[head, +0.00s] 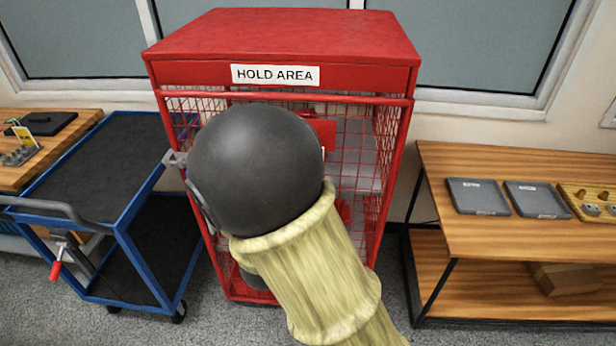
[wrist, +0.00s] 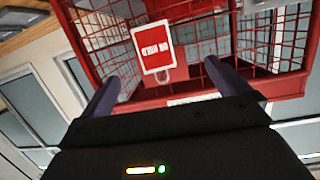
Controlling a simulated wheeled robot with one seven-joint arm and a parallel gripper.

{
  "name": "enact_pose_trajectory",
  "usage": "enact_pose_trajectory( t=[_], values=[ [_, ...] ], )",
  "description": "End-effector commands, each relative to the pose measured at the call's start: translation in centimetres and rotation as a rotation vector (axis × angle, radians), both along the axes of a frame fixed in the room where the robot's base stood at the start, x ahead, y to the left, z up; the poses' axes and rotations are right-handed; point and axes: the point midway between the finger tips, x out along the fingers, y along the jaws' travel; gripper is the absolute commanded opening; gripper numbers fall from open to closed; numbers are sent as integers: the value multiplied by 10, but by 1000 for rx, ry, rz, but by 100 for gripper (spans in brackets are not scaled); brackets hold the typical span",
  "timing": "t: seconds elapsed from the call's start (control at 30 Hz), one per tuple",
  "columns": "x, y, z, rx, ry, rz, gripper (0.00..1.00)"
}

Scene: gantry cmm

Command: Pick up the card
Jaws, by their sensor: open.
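The card (wrist: 153,47) is red with a white border and white lettering, which appears inverted in the wrist view. It hangs against the red wire cage, with a small pale loop at its lower edge in that view. My gripper (wrist: 162,72) is open and empty, its two dark fingers spread to either side below the card in the picture. The card shows beyond the fingertips, apart from them. In the head view my dark, rounded wrist and yellowish sleeve cover the middle of the cage, and I cannot make out the card for certain there.
The red cage (head: 285,42) carries a "HOLD AREA" label (head: 275,75). A blue-framed cart (head: 90,165) stands close on its left. A wooden bench (head: 500,228) with grey trays (head: 478,196) stands on the right. Grey floor shows in front.

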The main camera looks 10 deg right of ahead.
Motion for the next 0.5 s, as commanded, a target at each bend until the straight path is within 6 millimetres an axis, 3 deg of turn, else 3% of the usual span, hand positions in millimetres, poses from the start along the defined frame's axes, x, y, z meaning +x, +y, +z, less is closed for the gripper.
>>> enact_pose_trajectory(
  t=[0.03,0.2,0.5],
  values=[
    [-2,5,-8,-40,-57,-15,100],
    [-10,7,4,-118,-184,-63,100],
    [-11,7,9,-127,-201,-72,100]
  ],
)
